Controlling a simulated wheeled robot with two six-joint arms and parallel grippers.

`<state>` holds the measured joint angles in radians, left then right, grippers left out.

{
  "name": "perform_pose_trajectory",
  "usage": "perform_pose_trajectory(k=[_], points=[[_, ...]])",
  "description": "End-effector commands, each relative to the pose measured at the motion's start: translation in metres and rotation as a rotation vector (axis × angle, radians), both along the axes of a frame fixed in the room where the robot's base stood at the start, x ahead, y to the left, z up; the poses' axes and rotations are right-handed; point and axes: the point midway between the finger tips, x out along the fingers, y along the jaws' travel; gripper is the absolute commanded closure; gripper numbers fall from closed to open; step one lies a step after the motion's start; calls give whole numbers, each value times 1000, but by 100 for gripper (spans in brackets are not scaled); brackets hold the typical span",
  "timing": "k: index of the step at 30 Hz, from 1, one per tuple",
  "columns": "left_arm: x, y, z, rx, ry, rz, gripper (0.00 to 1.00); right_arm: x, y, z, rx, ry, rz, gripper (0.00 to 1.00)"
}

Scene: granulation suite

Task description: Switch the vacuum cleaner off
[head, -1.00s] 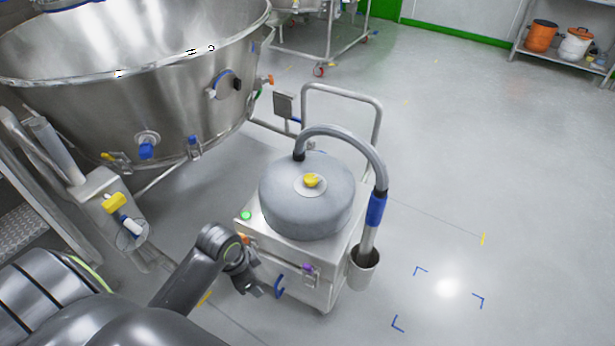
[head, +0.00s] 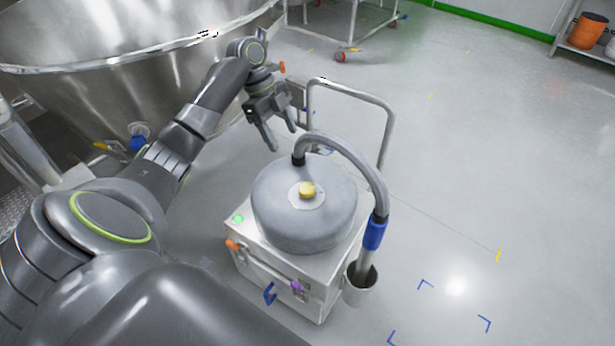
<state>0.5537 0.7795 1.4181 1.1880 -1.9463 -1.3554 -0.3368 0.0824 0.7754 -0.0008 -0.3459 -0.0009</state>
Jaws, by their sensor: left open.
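The vacuum cleaner stands in the middle of the head view, a grey round drum (head: 275,215) on a white box (head: 310,290). A yellow knob (head: 307,190) sits on a pale disc on top of the drum. A small green button or lamp (head: 238,219) is at the left corner of the box top. A grey hose (head: 350,152) arches from the drum to a blue-collared tube in a cup. My left gripper (head: 283,138) is open and empty, beyond the drum to its upper left, fingers pointing down. My right gripper is not in view.
A push handle (head: 350,90) rises behind the drum near my left gripper. A large steel vessel (head: 75,95) fills the upper left. An orange part (head: 232,245), a blue hook (head: 269,294) and a purple latch (head: 297,287) are on the box. The floor to the right is clear.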

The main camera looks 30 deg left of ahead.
Motion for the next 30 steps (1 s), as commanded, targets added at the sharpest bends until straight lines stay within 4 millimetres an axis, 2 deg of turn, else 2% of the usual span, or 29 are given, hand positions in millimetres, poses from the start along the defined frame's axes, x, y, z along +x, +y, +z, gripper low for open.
perform_pose_trajectory(k=[18,24,30], points=[[1,-51,-121,-3,2,1,39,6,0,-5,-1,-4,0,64],[1,-60,-143,-1,1,2,39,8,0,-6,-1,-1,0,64],[1,-62,-149,1,-1,1,39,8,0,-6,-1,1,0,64]])
